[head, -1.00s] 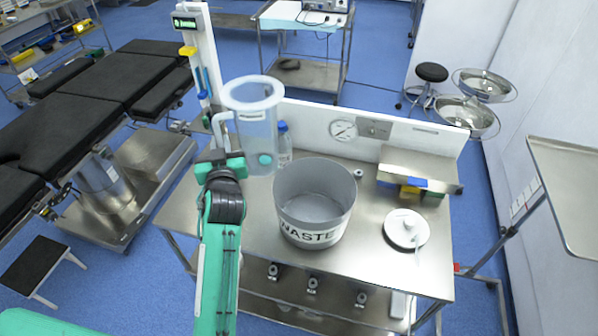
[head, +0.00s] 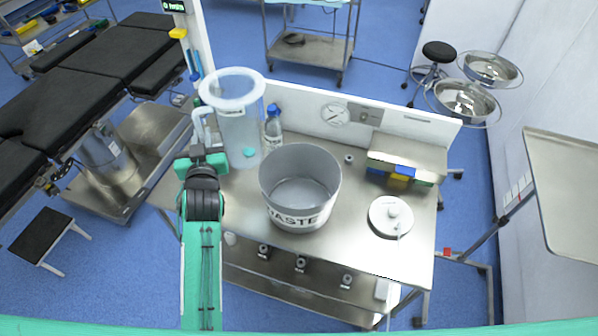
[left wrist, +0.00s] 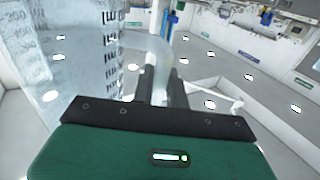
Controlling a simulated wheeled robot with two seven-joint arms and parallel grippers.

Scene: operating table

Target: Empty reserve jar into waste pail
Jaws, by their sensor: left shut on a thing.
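The reserve jar (head: 238,124) is a tall translucent jug with a wide rim and a side handle, upright at the left of the steel bench, left of the pail. My left gripper (head: 204,156) is shut on its handle (left wrist: 158,55). In the left wrist view the fingers (left wrist: 160,92) close on the handle, and the graduated jar wall (left wrist: 75,50) shows. A teal spot shows low in the jar; I cannot tell its contents or whether its base touches the bench. The grey waste pail (head: 300,218), marked "WASTE", stands open on the bench and looks empty. My right gripper is out of view.
A blue-capped bottle (head: 273,126) stands close behind the jar and pail. A white round lid-like thing (head: 391,217) lies at the right of the bench (head: 345,240). A steel shelf box (head: 408,152) stands at the back right. A white post (head: 193,40) rises behind the jar.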

